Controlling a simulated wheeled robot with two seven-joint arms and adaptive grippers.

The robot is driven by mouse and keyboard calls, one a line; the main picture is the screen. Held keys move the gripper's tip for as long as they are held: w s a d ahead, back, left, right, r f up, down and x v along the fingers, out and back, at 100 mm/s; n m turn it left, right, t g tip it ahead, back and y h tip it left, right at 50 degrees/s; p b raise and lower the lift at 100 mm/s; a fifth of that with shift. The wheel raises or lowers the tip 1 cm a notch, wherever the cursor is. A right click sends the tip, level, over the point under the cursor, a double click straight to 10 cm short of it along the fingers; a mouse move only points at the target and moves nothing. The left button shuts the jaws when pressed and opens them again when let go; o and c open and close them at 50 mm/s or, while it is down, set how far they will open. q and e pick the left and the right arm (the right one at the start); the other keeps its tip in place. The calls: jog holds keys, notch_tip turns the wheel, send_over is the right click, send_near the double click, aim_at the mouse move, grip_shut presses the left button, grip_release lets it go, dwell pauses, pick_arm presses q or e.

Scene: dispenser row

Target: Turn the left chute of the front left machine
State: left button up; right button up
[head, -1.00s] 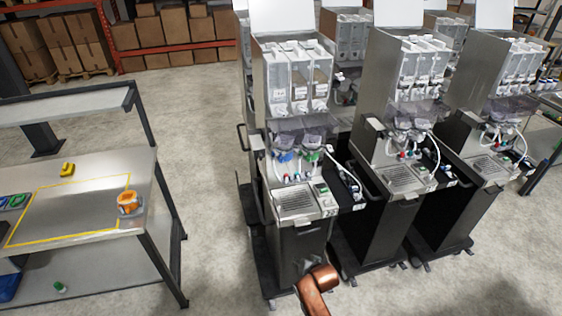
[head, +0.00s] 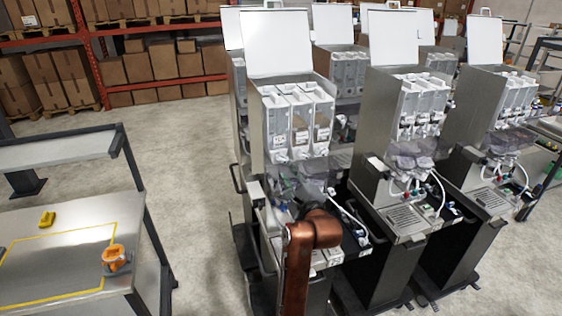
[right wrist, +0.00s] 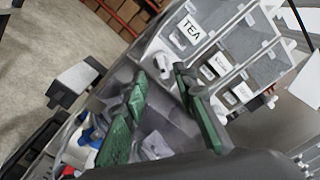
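The front left machine (head: 290,120) stands in the middle of the head view, with its lid up and a row of white canisters (head: 300,115). In the right wrist view a canister labelled TEA (right wrist: 190,30) is at the top. A white chute (right wrist: 161,62) sits below and left of it, seemingly the left chute. My right gripper (right wrist: 160,73) has its green fingers apart, with the chute just beyond and between the tips. I cannot tell whether they touch it. In the head view my copper right arm hides the machine's lower front. My left gripper is not in view.
More dispensers (head: 400,130) stand close on the right. A steel workbench (head: 60,225) with an orange item (head: 113,257) and a yellow item (head: 47,218) is at the left. Bare floor (head: 180,150) lies between bench and machines. Shelves with boxes (head: 155,60) are behind.

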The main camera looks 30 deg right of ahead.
aim_at(282, 161)
jog(key=x, duration=0.3)
jog(key=shift+d, duration=0.1)
jog(key=x, duration=0.3)
jog(key=shift+w+d, duration=0.3)
jog(key=shift+w, duration=0.1)
jog(key=c, duration=0.4)
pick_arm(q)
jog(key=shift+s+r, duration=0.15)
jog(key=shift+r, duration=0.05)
pick_arm(e)
grip_shut()
